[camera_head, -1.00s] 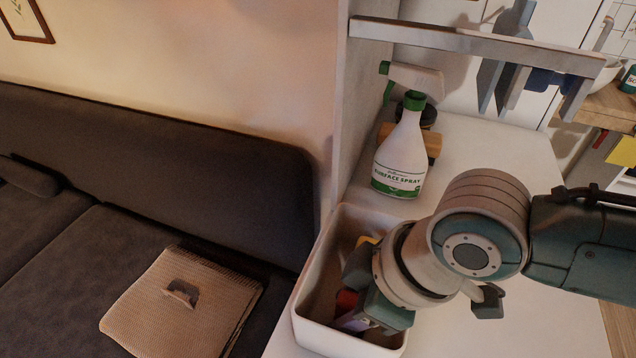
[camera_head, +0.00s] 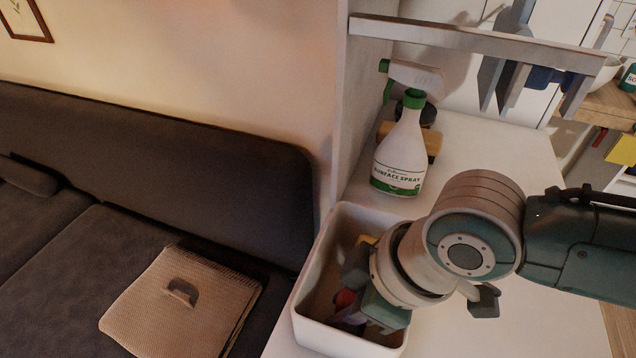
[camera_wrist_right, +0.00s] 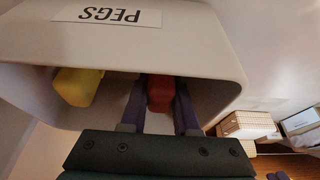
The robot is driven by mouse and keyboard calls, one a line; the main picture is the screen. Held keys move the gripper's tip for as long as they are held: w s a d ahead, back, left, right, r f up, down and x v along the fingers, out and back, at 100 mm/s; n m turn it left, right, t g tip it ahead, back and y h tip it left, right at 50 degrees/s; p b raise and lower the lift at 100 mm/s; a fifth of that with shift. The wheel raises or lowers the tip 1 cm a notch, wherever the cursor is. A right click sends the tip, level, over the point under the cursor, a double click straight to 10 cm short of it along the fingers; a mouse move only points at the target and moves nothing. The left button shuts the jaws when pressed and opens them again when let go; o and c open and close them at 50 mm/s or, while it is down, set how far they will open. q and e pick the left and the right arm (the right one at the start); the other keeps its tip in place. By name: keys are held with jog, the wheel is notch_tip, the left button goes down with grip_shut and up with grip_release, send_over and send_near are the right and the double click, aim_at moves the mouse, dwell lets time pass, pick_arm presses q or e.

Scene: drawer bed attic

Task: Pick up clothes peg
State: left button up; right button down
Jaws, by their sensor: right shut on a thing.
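A red clothes peg (camera_wrist_right: 160,94) is between the two dark fingers of my right gripper (camera_wrist_right: 161,88), inside a white bin (camera_wrist_right: 215,75) labelled PEGS. My right gripper is shut on it. In the head view, the red peg (camera_head: 344,298) shows only in part beside my gripper (camera_head: 355,293), which reaches down into the bin (camera_head: 305,318). A yellow peg (camera_wrist_right: 78,87) lies in the bin to the left of the fingers in the wrist view. My wrist hides much of the bin's inside in the head view. My left gripper is not in view.
A surface spray bottle (camera_head: 399,155) stands on the white counter (camera_head: 470,140) behind the bin. A rail (camera_head: 470,40) runs above the counter. A dark sofa (camera_head: 150,150) with a folded beige blanket (camera_head: 180,305) is at left. The counter right of the bin is clear.

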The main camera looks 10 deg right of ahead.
jog(key=shift+r, duration=0.1)
jog(key=shift+r, duration=0.3)
notch_tip(320, 180, up, 18)
jog(key=p, duration=0.4)
jog(key=b, duration=1)
send_near(345, 297)
jog(key=x, duration=0.8)
jog(key=shift+w+a, duration=0.2)
jog(key=shift+a, duration=0.05)
notch_tip(345, 297, down, 4)
jog(key=shift+f+b, duration=0.1)
jog(key=shift+b, duration=0.3)
jog(key=shift+f, duration=0.4)
